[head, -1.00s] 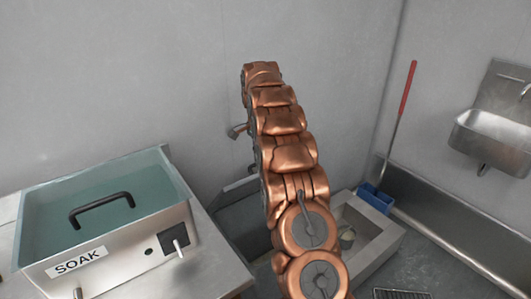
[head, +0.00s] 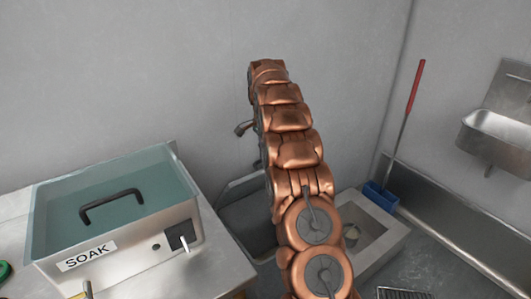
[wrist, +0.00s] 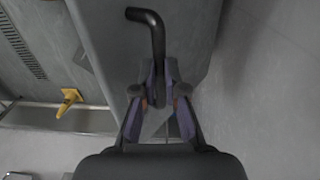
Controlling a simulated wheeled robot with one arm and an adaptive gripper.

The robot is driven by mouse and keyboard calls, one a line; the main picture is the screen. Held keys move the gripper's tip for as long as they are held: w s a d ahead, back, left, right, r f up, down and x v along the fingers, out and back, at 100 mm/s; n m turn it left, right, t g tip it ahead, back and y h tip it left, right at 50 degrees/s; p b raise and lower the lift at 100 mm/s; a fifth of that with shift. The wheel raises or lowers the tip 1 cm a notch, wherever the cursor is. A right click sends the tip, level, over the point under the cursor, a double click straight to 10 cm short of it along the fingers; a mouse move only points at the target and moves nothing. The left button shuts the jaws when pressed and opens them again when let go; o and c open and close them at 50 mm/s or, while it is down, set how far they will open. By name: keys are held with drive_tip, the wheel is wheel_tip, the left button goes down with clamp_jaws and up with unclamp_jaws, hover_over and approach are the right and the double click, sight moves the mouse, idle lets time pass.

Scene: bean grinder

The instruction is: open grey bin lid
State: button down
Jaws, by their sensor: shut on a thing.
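The grey bin (head: 245,215) stands by the back wall, right of the steel counter. My arm covers much of it in the head view, and I cannot tell there how far its lid stands open. In the wrist view, a flat grey panel (wrist: 105,45), which looks like the bin lid, fills the upper middle. A black bent handle (wrist: 150,18) runs down from its top between my fingers. My gripper (wrist: 160,105) is shut on this handle. My gripper is hidden behind the arm in the head view.
A steel SOAK tank (head: 118,222) with a black-handled clear lid stands on the counter at left. A floor sink (head: 375,230), a blue dustpan (head: 381,196) with a red-handled pole and a wall basin are at right.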

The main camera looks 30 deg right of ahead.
drive_tip(key=shift+a+f, duration=0.1)
drive_tip(key=shift+f, duration=0.2)
drive_tip(key=c, duration=1.2)
unclamp_jaws()
drive_tip(key=shift+w, duration=0.1)
drive_tip(key=shift+r, duration=0.1)
drive_tip(key=shift+w+r+p, duration=2.7)
drive_tip(key=shift+r+p, duration=0.25)
drive_tip(key=shift+p, duration=2.05)
drive_tip(key=shift+w+r+p, duration=0.15)
drive_tip(key=shift+p, duration=0.35)
drive_tip(key=shift+w+r+p, duration=0.25)
drive_tip(key=shift+p, duration=0.45)
